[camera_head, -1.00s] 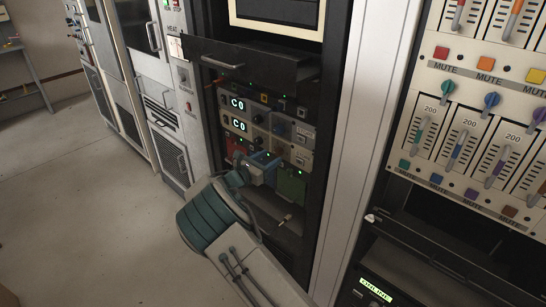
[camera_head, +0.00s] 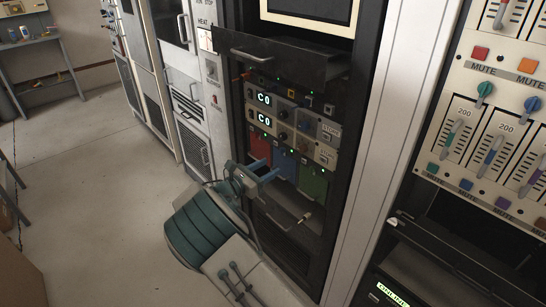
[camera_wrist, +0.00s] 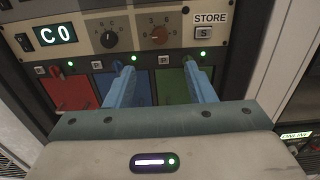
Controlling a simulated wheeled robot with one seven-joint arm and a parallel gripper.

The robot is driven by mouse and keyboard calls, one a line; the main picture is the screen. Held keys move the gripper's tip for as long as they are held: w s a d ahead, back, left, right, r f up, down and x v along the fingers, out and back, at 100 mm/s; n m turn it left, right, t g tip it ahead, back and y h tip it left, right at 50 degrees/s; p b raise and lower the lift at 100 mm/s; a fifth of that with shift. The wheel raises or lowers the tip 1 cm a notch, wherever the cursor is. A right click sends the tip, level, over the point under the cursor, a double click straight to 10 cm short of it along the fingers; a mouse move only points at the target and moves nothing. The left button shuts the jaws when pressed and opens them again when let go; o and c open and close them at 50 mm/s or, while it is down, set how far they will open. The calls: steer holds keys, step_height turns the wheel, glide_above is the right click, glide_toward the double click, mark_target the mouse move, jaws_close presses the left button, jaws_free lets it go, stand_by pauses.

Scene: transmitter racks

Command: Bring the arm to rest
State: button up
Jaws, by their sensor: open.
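My gripper (camera_head: 262,172) is in front of the dark rack, level with a row of red, blue and green panels. Its two blue fingers also show in the wrist view (camera_wrist: 160,88), spread apart with nothing between them. In the wrist view the red panel (camera_wrist: 68,90) is left of the fingers, the blue panel (camera_wrist: 110,82) is partly behind the left finger, and the green panel (camera_wrist: 172,88) lies between and behind them. My gripper looks apart from the panels. My arm reaches up from the bottom of the head view.
An open black drawer (camera_head: 283,62) juts out above the panels. Two units with "C0" displays (camera_head: 264,99) sit between. A mixer panel (camera_head: 500,110) with sliders and mute buttons stands at right. A workbench (camera_head: 38,62) is at far left. The floor (camera_head: 95,190) left of the arm is mostly clear.

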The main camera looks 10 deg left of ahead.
steer(key=s+d+r+m+g+y+p, duration=0.1)
steer(key=s+d+r+m+g, duration=0.3)
steer(key=d, duration=0.4)
steer(key=s+d+r+m+g+y+p, duration=0.1)
steer(key=s+d+m+g, duration=0.25)
steer(key=d+m, duration=0.4)
steer(key=s+d+r+m+g+y, duration=0.1)
steer(key=s+d+r+m+g, duration=0.25)
steer(key=d, duration=0.65)
steer(key=s+d+r+m+y+p, duration=0.1)
steer(key=s+r+m+y, duration=0.1)
steer(key=s+m, duration=0.2)
steer(key=s+d+r+m+y+p, duration=0.1)
steer(key=s+m, duration=0.4)
steer(key=s, duration=0.6)
steer(key=s+d+r+m+y+p, duration=0.1)
steer(key=s+d+r+m+y, duration=0.1)
steer(key=s, duration=0.5)
steer(key=r+m+y, duration=0.1)
steer(key=m+y, duration=0.1)
steer(key=shift+s+d+r+y, duration=0.15)
steer(key=shift+s+d+y, duration=0.15)
steer(key=shift+d+y, duration=0.1)
steer(key=shift+s+m, duration=0.2)
steer(key=shift+m, duration=0.2)
steer(key=shift+c, duration=1.4)
steer(key=shift+s, duration=0.1)
